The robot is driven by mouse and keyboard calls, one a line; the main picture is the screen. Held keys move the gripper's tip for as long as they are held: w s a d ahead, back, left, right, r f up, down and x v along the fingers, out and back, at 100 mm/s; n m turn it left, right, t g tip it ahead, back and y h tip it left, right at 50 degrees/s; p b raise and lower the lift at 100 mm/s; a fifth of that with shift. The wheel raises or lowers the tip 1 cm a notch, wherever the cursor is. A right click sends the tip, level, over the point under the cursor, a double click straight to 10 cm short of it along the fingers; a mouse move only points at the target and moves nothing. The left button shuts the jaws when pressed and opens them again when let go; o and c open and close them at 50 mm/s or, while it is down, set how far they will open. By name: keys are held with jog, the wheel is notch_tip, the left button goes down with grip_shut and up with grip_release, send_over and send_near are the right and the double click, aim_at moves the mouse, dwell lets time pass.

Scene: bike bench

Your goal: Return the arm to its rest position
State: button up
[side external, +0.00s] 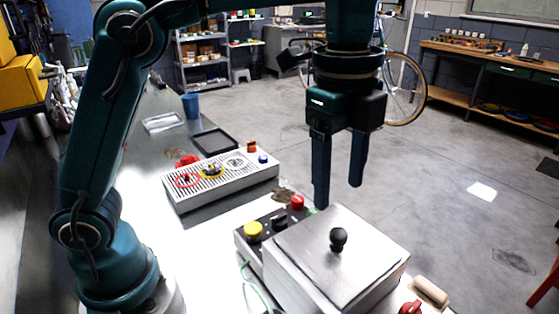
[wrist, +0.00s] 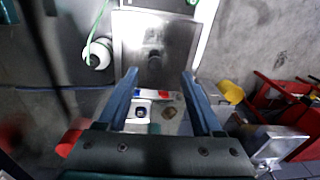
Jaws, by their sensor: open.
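My gripper (side external: 338,184) hangs over the bench in the side view, fingers pointing down and apart with nothing between them. It is above and behind a metal box with a flat lid and black knob (side external: 338,238), with clear air between the fingertips and the lid. In the wrist view my gripper's two fingers (wrist: 160,75) are spread wide, and the metal lid (wrist: 155,45) lies beyond them. The wrist view is blurred in places.
A slotted tray (side external: 220,178) with small coloured parts lies at the left. A yellow button (side external: 253,229) and a red button (side external: 297,202) sit beside the box. A blue cup (side external: 191,105) stands farther back. A bicycle (side external: 404,88) and a shelf bench (side external: 490,65) stand behind.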

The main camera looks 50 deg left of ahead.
jog(key=s+a+r+n+t, duration=0.3)
jog(key=s+a+n, duration=0.3)
jog(key=a, duration=0.1)
jog(key=s+a+f+n+t, duration=0.2)
jog(key=s+f+n, duration=0.4)
jog(key=n, duration=0.5)
jog(key=shift+a+f+n, duration=0.3)
jog(key=shift+a+f, duration=0.45)
jog(key=shift+f, duration=0.05)
jog(key=shift+r, duration=0.1)
